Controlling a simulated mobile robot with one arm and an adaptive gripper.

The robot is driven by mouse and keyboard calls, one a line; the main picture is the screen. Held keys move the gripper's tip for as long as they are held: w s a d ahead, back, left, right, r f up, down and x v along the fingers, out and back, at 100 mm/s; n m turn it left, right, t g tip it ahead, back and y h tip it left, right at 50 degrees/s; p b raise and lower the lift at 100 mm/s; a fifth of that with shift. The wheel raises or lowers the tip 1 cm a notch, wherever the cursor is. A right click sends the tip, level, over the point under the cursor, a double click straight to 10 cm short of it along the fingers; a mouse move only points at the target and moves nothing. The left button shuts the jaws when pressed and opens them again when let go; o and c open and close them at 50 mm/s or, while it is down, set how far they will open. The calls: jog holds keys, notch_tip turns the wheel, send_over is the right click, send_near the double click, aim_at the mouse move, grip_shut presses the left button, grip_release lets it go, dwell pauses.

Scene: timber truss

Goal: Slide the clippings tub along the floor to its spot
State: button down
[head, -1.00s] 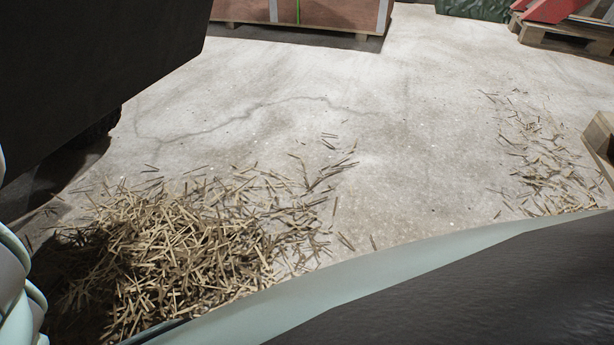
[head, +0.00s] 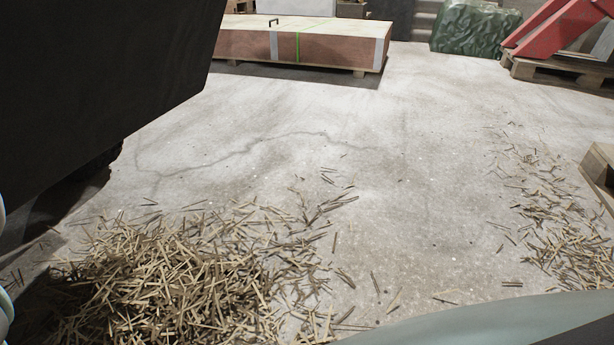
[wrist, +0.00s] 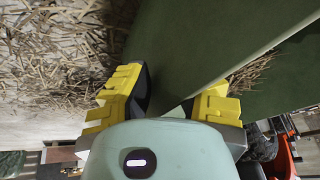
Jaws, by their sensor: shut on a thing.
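A dark green surface, which I take to be the clippings tub (wrist: 190,50), fills the upper middle and right of the wrist view. My gripper (wrist: 165,98) has two yellow fingers, one on each side of its edge, and is shut on it. Most of the tub lies outside the wrist view, and I cannot make it out in the head view. No marked spot for it can be made out.
A heap of straw-like clippings (head: 175,275) lies on the floor at the lower left, with looser clippings (head: 555,215) at the right. The concrete floor between is mostly clear. A wooden crate (head: 325,50), a green wrapped bundle (head: 475,28) and a pallet (head: 560,72) stand at the back.

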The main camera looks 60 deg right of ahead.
jog(key=shift+s+a, duration=0.2)
jog(key=shift+a, duration=0.35)
jog(key=shift+s+a, duration=0.2)
jog(key=shift+a, duration=0.3)
jog(key=shift+s+a, duration=0.25)
jog(key=shift+a, duration=0.1)
jog(key=shift+r, duration=0.1)
jog(key=shift+a, duration=0.1)
